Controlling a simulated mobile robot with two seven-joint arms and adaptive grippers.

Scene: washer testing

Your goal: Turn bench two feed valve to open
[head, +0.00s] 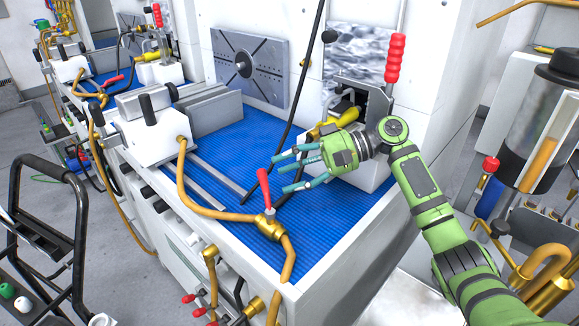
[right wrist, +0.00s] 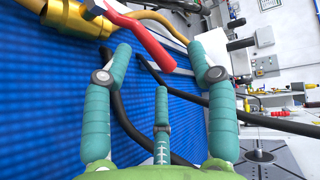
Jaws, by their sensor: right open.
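A feed valve with a red lever (head: 264,188) and a brass body (head: 268,226) sits at the front edge of the near bench's blue mat. The lever stands up from the body, leaning slightly left. My right gripper (head: 281,173) has its teal fingers spread, empty, just behind and right of the lever in the head view. In the right wrist view the red lever (right wrist: 146,40) and brass body (right wrist: 78,18) lie beyond the open fingers (right wrist: 160,55). I see no contact between fingers and lever. No bench number is readable. My left gripper is out of view.
Tan hose (head: 190,200) runs along the bench edge to the valve. A black cable (head: 300,90) hangs behind my right fingers. A white clamp block (head: 155,135) stands left. Another bench with a red lever (head: 112,80) is behind. A black cart frame (head: 45,230) stands left.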

